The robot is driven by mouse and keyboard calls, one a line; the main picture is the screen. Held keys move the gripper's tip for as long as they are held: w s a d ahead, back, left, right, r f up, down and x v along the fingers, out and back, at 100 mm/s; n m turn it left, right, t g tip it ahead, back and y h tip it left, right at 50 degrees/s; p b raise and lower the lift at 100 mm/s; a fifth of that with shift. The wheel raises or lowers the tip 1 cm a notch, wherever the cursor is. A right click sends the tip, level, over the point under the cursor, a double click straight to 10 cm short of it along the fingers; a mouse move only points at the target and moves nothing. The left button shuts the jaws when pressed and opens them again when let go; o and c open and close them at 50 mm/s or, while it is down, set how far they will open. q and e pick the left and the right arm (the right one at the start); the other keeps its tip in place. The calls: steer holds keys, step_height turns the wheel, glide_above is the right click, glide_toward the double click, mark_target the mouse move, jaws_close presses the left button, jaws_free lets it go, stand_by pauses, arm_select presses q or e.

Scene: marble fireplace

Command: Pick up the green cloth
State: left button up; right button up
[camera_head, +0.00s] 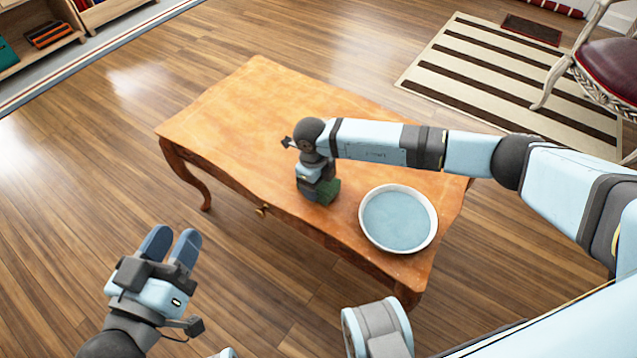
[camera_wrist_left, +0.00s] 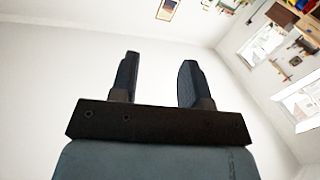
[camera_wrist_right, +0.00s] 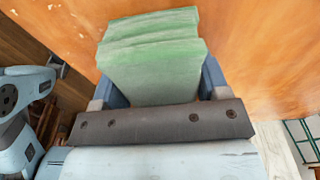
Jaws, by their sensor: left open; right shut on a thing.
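The green cloth (camera_wrist_right: 152,70) looks like a folded, layered pale-green block in the right wrist view. It sits between the fingers of my right gripper (camera_wrist_right: 158,88), which is shut on it. My left gripper (camera_head: 172,246) is open and empty, off to the left of the table.
The wooden table (camera_head: 245,110) has a clear left and back part. A round white-rimmed dish (camera_head: 433,222) with a blue-grey inside stands to the right of the cloth. A striped rug (camera_head: 500,75), a red-seated chair (camera_head: 610,70) and shelves (camera_head: 45,45) are farther back.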

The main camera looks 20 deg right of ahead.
steer(key=shift+r, duration=0.1)
arm_select(q)
step_height(320, 180, up, 6)
steer(key=a+t+p, duration=0.1)
steer(key=t+p, duration=0.1)
steer(key=p, duration=0.4)
steer(key=shift+n, duration=0.4)
arm_select(e)
step_height(320, 180, up, 20)
arm_select(q)
steer(key=shift+s+a, duration=0.1)
